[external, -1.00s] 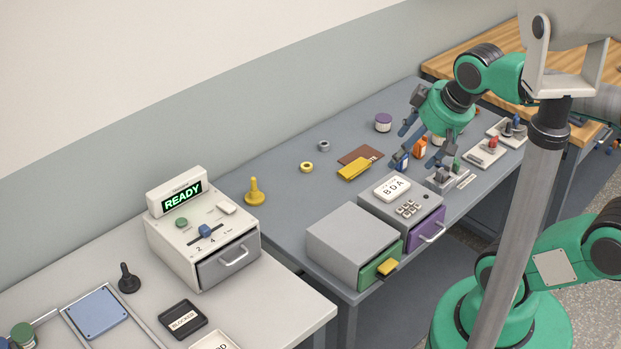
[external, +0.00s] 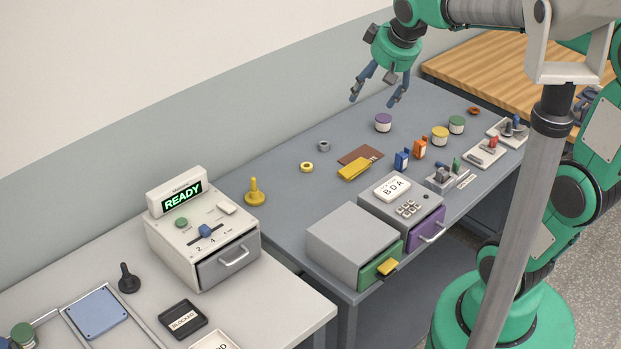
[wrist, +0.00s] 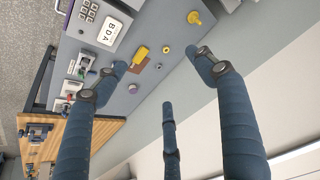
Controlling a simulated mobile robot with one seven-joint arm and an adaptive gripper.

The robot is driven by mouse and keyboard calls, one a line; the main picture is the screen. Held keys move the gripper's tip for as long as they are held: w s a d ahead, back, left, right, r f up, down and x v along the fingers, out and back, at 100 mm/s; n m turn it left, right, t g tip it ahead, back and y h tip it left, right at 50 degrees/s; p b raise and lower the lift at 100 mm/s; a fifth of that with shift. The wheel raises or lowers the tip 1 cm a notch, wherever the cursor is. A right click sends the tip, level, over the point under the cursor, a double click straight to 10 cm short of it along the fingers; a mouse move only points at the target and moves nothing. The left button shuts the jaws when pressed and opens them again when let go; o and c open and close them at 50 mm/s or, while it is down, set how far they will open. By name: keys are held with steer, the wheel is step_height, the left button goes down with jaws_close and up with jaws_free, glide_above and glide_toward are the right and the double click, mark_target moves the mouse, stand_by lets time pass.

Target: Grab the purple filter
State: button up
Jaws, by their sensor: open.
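The purple filter (external: 383,122) is a small white cylinder with a purple top. It stands upright near the back edge of the grey table. In the wrist view a small purple top (wrist: 132,88) shows beside the left finger. My gripper (external: 373,99) is open and empty, with its blue fingers pointing down. In the external view it hangs just above the filter in the picture, clear of it and high over the table's back edge. In the wrist view the spread fingers of the gripper (wrist: 160,78) have nothing between them.
A yellow-topped cylinder (external: 440,135) and a green-topped one (external: 456,124) stand to the right. Orange (external: 420,148) and blue (external: 401,161) items stand in front. A grey ring (external: 324,146) and brown pad (external: 360,156) lie left. The table around the filter is clear.

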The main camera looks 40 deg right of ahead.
steer(key=w+d+f+m+p, duration=0.1)
steer(key=w+d+f, duration=0.1)
steer(key=w+d, duration=0.85)
steer(key=m+g+h+p, duration=0.2)
steer(key=m+p, duration=0.2)
steer(key=m, duration=0.1)
glide_above(384, 118)
steer(key=s+a, duration=0.3)
steer(key=s, duration=0.1)
step_height(384, 118, down, 30)
steer(key=f, duration=0.1)
steer(key=shift+w+r, duration=0.1)
steer(key=shift+r, duration=0.15)
steer(key=shift+x, duration=4.25)
steer(key=shift+a+f, duration=0.1)
steer(key=shift+a, duration=0.05)
steer(key=shift+x, duration=2.55)
